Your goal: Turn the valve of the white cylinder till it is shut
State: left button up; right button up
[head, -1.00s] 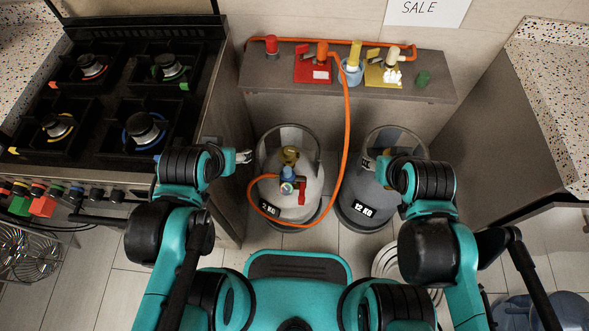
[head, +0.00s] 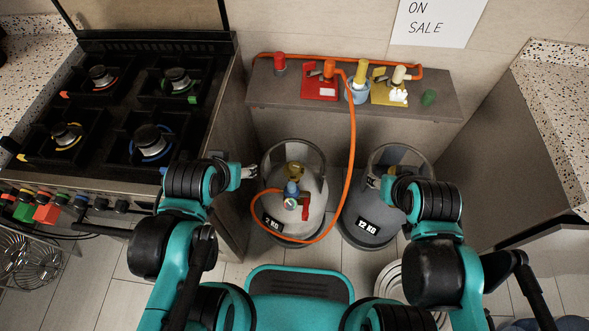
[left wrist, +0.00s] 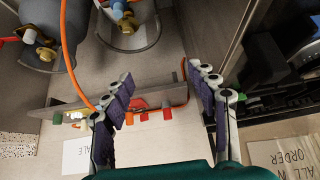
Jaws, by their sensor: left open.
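The white cylinder (head: 316,189) stands upright on the floor below a shelf, with a collar around its top. Its brass valve (head: 294,171) is inside the collar. A blue regulator (head: 291,188) with a red lever (head: 305,208) and an orange hose is attached there. The valve also shows at the top of the left wrist view (left wrist: 127,24). My left gripper (head: 249,172) is open and empty, just left of the collar and apart from the valve. My right gripper (head: 374,180) is by the grey cylinder's collar; its fingers are too small to read.
The grey cylinder (head: 372,222) marked 12 KG stands to the right. A stove (head: 120,165) stands close on the left, beside my left arm. A grey cabinet (head: 510,175) bounds the right.

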dwell(0.5)
pick_arm(q)
jog(key=n+g+p, duration=0.3)
jog(key=n+g, duration=0.4)
jog(key=n, duration=0.6)
send_over(294, 166)
notch_tip(294, 166, down, 25)
jog(key=shift+w+f, duration=0.1)
notch_tip(294, 166, down, 8)
jog(key=b, duration=0.2)
jog(key=shift+b, duration=0.4)
jog(key=shift+f, duration=0.4)
